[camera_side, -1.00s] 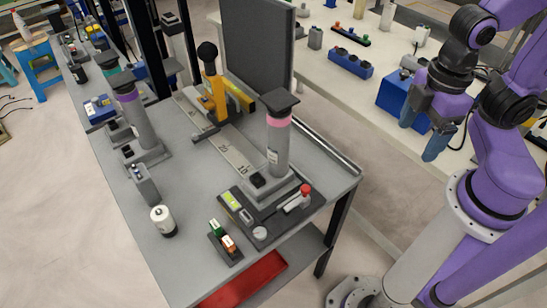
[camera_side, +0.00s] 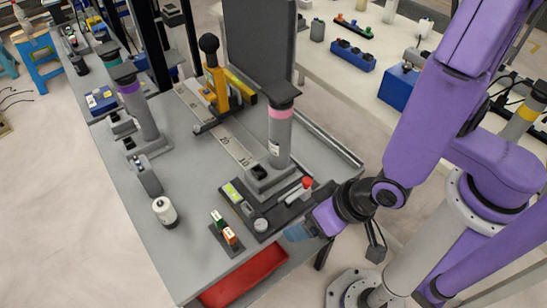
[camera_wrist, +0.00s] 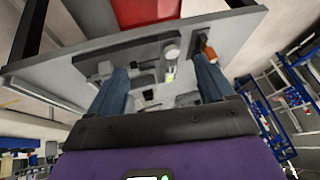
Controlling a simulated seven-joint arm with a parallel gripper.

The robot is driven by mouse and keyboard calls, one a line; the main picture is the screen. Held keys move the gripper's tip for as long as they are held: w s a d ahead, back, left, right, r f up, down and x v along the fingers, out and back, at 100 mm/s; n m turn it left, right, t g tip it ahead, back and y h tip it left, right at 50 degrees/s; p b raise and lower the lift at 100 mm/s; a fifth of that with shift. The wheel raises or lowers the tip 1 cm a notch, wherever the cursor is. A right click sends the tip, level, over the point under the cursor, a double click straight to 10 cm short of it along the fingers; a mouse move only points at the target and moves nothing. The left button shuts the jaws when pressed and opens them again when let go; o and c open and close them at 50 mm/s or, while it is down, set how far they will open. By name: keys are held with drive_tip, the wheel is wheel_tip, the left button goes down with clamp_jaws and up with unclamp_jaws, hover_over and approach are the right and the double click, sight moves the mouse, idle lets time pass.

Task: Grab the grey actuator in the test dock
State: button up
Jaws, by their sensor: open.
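A dark test dock (camera_side: 240,205) lies near the front right of the grey table, with a green display, a round grey knob and a red button. A light grey, rod-like part (camera_side: 297,193) lies at its right side; I cannot tell if it is the actuator. Behind it stands a grey column with a pink band (camera_side: 279,140). My gripper (camera_side: 300,232) is at the table's front right edge, just in front of the dock and apart from it. In the wrist view my gripper (camera_wrist: 160,82) has its two blue fingers spread and empty, with the dock (camera_wrist: 130,55) partly hidden behind them.
A small block with green and orange switches (camera_side: 226,236) sits left of my gripper. A white cylinder (camera_side: 165,212) stands further left. A purple-banded column (camera_side: 140,105), a yellow press (camera_side: 216,88) and a dark upright panel (camera_side: 258,45) stand behind. A red bin (camera_side: 245,278) is below.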

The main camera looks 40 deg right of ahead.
drive_tip(key=w+d+m+t+h, duration=0.2)
drive_tip(key=t, duration=0.2)
drive_tip(key=m+t+h, duration=0.1)
drive_tip(key=t+h, duration=0.2)
drive_tip(key=t, duration=0.1)
approach(285, 157)
drive_tip(key=x, duration=0.6)
drive_tip(key=shift+w+d, duration=0.15)
drive_tip(key=shift+w, duration=0.2)
drive_tip(key=shift+x, duration=2.95)
drive_tip(key=shift+f, duration=0.1)
clamp_jaws()
